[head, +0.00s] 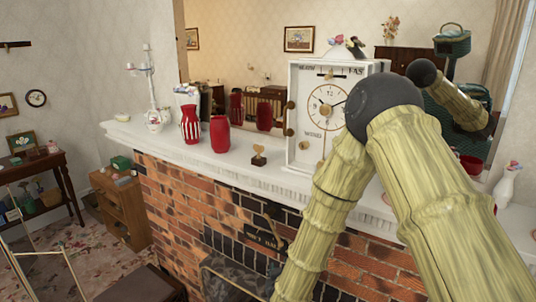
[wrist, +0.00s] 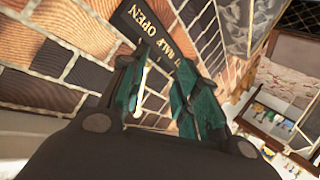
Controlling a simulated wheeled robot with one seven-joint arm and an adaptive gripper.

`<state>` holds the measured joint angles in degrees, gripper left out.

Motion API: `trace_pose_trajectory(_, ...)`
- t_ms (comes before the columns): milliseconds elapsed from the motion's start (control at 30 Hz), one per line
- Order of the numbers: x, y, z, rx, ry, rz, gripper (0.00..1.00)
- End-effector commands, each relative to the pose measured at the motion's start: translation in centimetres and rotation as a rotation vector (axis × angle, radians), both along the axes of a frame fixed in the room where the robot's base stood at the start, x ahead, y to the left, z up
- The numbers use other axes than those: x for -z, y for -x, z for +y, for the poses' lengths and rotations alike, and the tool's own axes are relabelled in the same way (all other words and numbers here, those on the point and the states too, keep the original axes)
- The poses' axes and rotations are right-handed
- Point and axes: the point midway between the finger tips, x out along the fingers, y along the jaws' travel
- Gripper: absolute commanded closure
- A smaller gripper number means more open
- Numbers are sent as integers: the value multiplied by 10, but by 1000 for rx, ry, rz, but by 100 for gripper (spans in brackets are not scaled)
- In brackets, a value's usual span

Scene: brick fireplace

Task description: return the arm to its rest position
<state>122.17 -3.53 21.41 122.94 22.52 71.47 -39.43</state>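My arm shows in the head view as two pale green, bamboo-like links joined at a dark round elbow. The elbow stands in front of the mantel, and one link slopes down and left out of the bottom of the picture. My gripper is not visible in the head view. In the wrist view my gripper (wrist: 166,65) has two teal fingers with a gap between them. It looks open and empty. Beyond the fingers are the brick wall (wrist: 50,60) and a dark sign with "OPEN" lettering (wrist: 150,22).
The white mantel (head: 225,160) carries two red vases (head: 220,134), a white clock (head: 305,110) and a small heart ornament (head: 258,157), close to my arm. The brick fireplace (head: 190,190) lies below. A wooden cabinet (head: 122,212) stands left. Patterned floor (head: 90,260) shows lower left.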

Motion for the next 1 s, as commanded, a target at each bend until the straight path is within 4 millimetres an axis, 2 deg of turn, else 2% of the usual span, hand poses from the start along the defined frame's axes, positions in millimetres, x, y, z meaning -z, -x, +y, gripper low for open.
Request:
trace_pose_trajectory(33, 23, 12, -8, -1, -12, 44, 68)
trace_pose_trajectory(200, 84, 54, -32, 4, -65, 191, 68)
trace_pose_trajectory(367, 136, 99, -56, 23, -113, 332, 68)
trace_pose_trajectory(500, 177, 144, -77, 50, -150, 457, 68)
trace_pose_trajectory(667, 218, 200, -101, 92, -190, 605, 68)
trace_pose_trajectory(800, 246, 253, -122, 141, -220, 735, 68)
trace_pose_trajectory(1000, 277, 333, -151, 226, -254, 921, 68)
